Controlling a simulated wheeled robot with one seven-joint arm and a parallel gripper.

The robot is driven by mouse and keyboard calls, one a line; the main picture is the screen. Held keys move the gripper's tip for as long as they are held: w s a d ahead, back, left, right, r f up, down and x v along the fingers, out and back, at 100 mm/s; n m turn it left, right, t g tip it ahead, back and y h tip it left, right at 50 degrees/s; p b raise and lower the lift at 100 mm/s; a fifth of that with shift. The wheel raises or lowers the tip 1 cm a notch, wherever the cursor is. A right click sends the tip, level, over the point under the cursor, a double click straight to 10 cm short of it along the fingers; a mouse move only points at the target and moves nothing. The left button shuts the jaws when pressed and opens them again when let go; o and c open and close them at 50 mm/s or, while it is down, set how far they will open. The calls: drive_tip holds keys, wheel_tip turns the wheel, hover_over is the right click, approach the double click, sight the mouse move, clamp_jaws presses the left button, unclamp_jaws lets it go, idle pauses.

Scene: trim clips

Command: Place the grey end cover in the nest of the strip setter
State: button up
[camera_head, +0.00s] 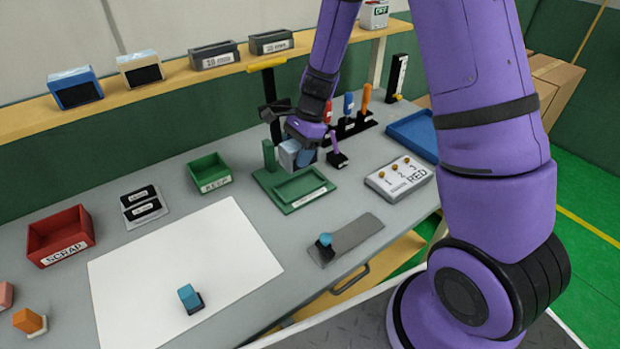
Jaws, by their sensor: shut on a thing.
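My gripper (303,143) is at the end of the purple arm, above the back of the green fixture. It is shut on a small light grey piece (289,154), which looks like the grey end cover. The gripper partly hides it, and a blue-grey part shows beside it. The green fixture (318,195) has a shallow recess, a label on its front and a green post at its back left. It looks like the strip setter with its nest. A yellow-topped black lever (267,67) stands behind it. The held piece appears above the recess's back edge; contact cannot be told.
A grey plate with a blue knob (352,236) lies in front of the fixture. A green bin (209,173) stands left, a button box (399,178) right. Behind it is a rack of coloured-handled tools (350,127). A white sheet (150,275) holds one blue block.

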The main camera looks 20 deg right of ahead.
drive_tip(key=shift+f, duration=4.2)
drive_tip(key=shift+f, duration=0.15)
drive_tip(key=o, duration=1)
